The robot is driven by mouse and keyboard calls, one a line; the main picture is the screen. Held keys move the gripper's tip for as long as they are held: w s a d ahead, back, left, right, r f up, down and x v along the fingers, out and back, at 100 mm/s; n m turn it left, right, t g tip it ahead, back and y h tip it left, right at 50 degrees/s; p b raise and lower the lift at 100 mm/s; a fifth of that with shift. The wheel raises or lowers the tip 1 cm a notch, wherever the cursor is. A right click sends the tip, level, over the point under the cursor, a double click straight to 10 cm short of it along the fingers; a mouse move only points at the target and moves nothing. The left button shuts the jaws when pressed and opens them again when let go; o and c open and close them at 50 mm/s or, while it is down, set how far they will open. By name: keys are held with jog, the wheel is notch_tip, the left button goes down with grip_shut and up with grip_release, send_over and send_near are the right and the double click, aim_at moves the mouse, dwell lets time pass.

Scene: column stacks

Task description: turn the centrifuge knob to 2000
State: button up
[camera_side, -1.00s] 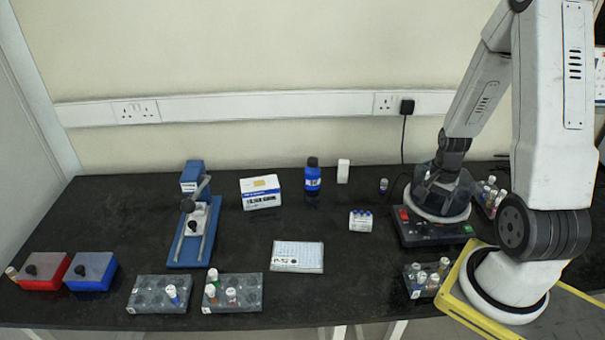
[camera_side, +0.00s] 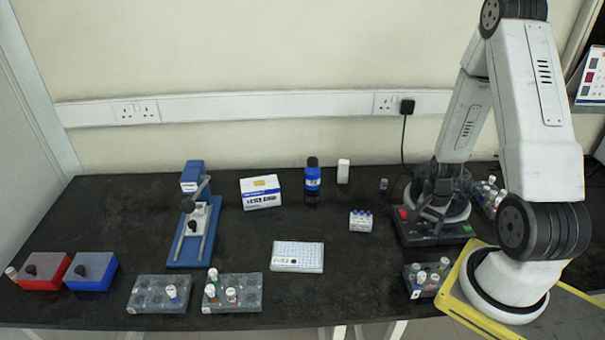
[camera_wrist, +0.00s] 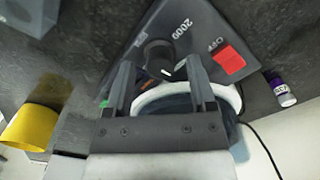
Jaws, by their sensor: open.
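The centrifuge (camera_side: 413,236) is a dark box with a round, pale-rimmed top, at the right of the bench. Its black knob (camera_wrist: 157,54) shows in the wrist view on the sloping front panel. A white mark is on the knob's lower right side; a white label reading like 2000 (camera_wrist: 183,28) is printed to its upper right. My gripper (camera_wrist: 158,68) is open, one finger on each side of the knob in the picture; I cannot tell whether they touch it. In the side view my gripper (camera_side: 432,214) is low over the centrifuge's front and hides the knob.
A red switch (camera_wrist: 229,61) marked OFF is close to the right finger. A tube rack (camera_side: 410,285) stands in front of the centrifuge, another rack (camera_side: 490,197) behind right. A small vial rack (camera_side: 360,222) is to the left. A cable (camera_side: 403,150) runs up to the socket.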

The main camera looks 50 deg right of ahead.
jog(key=shift+f, duration=0.15)
grip_shut()
